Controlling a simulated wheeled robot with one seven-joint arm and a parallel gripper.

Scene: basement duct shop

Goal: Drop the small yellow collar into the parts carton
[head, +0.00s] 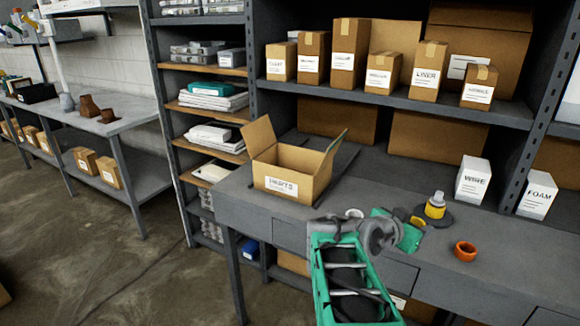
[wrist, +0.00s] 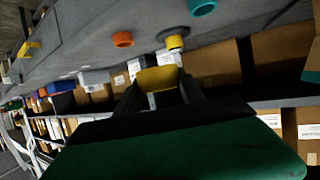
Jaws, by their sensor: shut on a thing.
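The small yellow collar (wrist: 158,79) is between the fingers of my gripper (wrist: 160,92) in the wrist view. In the head view, my gripper (head: 417,224) is above the grey workbench, and a bit of the yellow collar (head: 418,221) shows at its tip; the rest is hidden. The parts carton (head: 290,178), an open cardboard box with raised flaps and a "PARTS" label, stands on the bench to the left of my gripper, apart from it. The inside of the carton is mostly hidden.
A yellow piece with a pale top (head: 435,206) stands on a dark round base just right of my gripper. An orange ring (head: 465,251) lies nearer the front. A teal ring (wrist: 202,7) shows in the wrist view. White boxes (head: 473,181) stand at the right.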

